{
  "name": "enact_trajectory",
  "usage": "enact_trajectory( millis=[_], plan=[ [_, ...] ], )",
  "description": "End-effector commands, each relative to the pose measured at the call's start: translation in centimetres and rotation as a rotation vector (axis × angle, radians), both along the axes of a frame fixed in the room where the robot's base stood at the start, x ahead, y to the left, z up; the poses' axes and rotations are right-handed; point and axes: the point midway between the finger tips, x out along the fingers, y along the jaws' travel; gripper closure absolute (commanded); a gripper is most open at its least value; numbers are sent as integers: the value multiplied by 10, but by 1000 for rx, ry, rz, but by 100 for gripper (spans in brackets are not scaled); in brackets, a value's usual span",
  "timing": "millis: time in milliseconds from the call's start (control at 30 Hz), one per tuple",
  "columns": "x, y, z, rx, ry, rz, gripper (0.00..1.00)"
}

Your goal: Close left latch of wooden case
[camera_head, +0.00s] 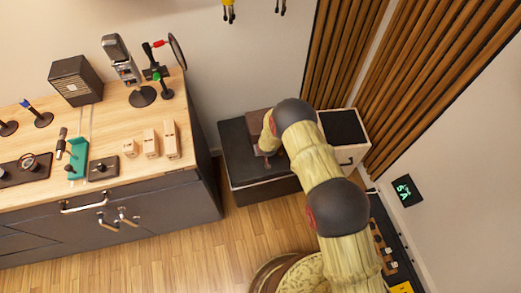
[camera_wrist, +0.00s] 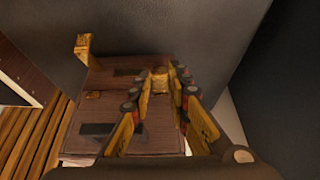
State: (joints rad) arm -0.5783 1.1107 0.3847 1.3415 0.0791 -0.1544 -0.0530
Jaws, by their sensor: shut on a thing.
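The wooden case (camera_head: 258,121) is a reddish-brown box on a dark cabinet, partly hidden by my arm in the head view. In the wrist view its brown surface (camera_wrist: 108,75) fills the middle. One brass latch (camera_wrist: 83,46) stands up at the case's far left edge. Another brass piece, apparently the second latch (camera_wrist: 160,83), lies between my fingertips. My gripper (camera_wrist: 165,76) is shut on that piece, its yellow fingers either side of it. The fingers hide part of the case, and I cannot tell how far this latch is turned.
The dark cabinet (camera_head: 236,155) stands between the wooden workbench (camera_head: 110,121) and a white-edged unit (camera_head: 352,153) with a dark top. A dark surface (camera_wrist: 200,35) rises close behind the case in the wrist view. The wooden floor (camera_head: 180,254) in front is partly clear.

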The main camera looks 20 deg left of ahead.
Motion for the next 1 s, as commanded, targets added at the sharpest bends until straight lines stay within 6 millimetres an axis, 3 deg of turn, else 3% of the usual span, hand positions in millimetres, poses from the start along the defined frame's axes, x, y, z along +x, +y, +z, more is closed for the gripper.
enact_trajectory(
  millis=[1000],
  plan=[
    [6, 3, 2, -41, 66, 0, 100]
  ],
)
